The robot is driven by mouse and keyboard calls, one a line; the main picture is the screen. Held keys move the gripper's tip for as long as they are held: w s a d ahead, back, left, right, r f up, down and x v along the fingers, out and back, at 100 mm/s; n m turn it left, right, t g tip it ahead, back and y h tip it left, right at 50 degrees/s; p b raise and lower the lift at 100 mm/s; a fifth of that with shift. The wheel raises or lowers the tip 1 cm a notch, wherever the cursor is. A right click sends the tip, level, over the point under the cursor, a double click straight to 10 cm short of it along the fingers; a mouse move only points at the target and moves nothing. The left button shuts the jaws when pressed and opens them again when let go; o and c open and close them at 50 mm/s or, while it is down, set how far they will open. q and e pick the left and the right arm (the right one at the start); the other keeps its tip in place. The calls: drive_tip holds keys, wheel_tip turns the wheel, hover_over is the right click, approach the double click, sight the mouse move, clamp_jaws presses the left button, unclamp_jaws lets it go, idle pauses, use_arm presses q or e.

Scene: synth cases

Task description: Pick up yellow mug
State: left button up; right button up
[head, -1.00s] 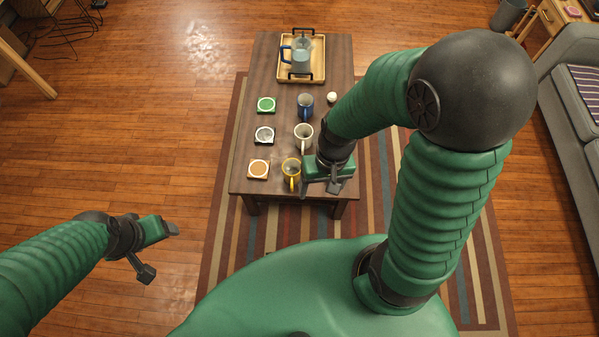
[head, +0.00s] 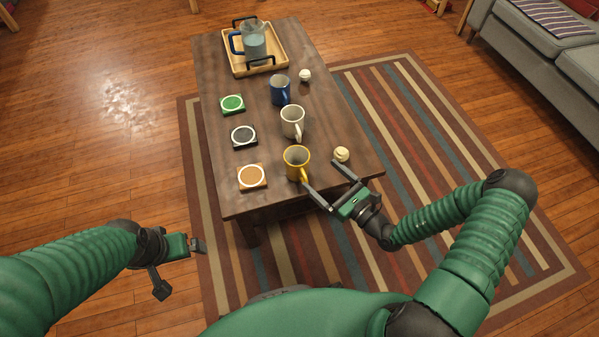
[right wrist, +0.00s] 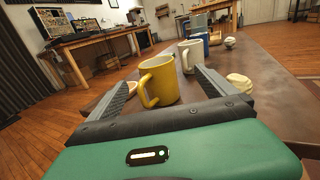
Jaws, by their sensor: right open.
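The yellow mug (head: 297,160) stands upright near the front end of the wooden table, with its handle toward my right gripper. My right gripper (head: 319,175) is open and empty at the table's front right edge, its fingers pointing at the mug. In the right wrist view the yellow mug (right wrist: 160,80) shows between the two spread fingers, around or just beyond their tips; I cannot tell whether they touch it. My left gripper (head: 180,268) is open and empty, off the table at the lower left.
A white mug (head: 292,121) and a blue mug (head: 280,90) stand behind. Orange (head: 252,177), black (head: 244,136) and green (head: 232,104) coasters lie left. A cream lump (head: 341,154) sits near my right finger, a white ball (head: 305,75) farther back. A tray (head: 282,51) holds a pitcher (head: 254,42).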

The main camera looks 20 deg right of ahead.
sight(303, 166)
drive_tip(key=b+x, duration=0.1)
drive_tip(key=x, duration=0.2)
drive_tip(key=shift+w+a+f, duration=0.15)
drive_tip(key=shift+w+a, duration=0.1)
drive_tip(key=shift+w, duration=0.05)
drive_tip(key=w+a+b, duration=0.2)
drive_tip(key=w+a, duration=0.1)
drive_tip(key=shift+d+b+x, duration=0.25)
drive_tip(key=shift+b+x, duration=0.5)
drive_tip(key=shift+x, duration=0.4)
drive_tip(key=shift+w+d+r, duration=0.2)
drive_tip(key=shift+r, duration=0.05)
drive_tip(key=shift+a, duration=0.35)
drive_tip(key=c, duration=0.5)
drive_tip(key=shift+d, duration=0.15)
drive_tip(key=c, duration=1.5)
clamp_jaws()
drive_tip(key=shift+r, duration=0.15)
